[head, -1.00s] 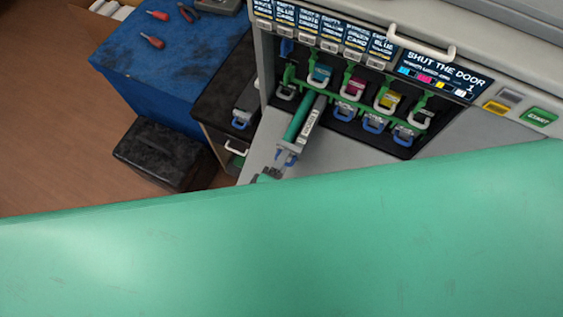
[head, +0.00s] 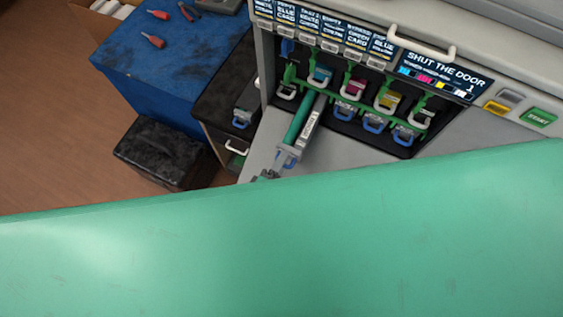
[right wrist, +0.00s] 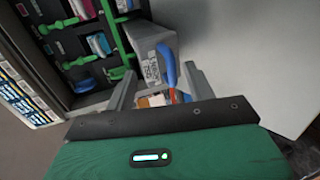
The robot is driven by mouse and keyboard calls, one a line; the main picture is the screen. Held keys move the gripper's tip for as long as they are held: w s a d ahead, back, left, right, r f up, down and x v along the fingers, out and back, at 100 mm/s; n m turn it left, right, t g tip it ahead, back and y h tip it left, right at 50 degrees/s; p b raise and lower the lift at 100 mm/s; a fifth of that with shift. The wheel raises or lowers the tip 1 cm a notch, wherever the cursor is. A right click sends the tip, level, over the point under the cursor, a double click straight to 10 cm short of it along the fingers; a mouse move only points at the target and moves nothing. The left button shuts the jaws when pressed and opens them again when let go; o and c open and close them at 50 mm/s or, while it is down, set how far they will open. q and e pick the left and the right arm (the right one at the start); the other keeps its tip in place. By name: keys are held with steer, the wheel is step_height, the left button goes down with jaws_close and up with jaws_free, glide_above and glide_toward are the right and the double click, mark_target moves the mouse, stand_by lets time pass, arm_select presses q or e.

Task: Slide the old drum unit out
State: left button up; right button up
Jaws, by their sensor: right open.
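The old drum unit (head: 300,122), a green roller in a grey body with a white label, sticks partly out of the printer's left-hand bay over the light grey open door. Its blue handle (head: 288,155) points toward me. My right gripper (head: 270,173) is open at the handle end, mostly hidden by my green arm. In the right wrist view, the drum unit (right wrist: 150,52) and its blue handle (right wrist: 166,66) lie between the two spread fingers of my right gripper (right wrist: 160,85). I cannot tell whether they touch. My left gripper is not in view.
Several toner cartridges with coloured fronts (head: 354,88) sit in the printer to the right. A similar grey unit with a blue handle (head: 243,112) lies on the black cabinet (head: 217,95). A blue-covered table (head: 170,80) holds tools. A black box (head: 160,153) stands on the floor.

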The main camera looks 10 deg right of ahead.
steer(key=v, duration=0.6)
steer(key=shift+p, duration=0.3)
stand_by(0.4)
steer(key=shift+s+a, duration=0.1)
steer(key=shift+a, duration=0.05)
steer(key=shift+o, duration=0.4)
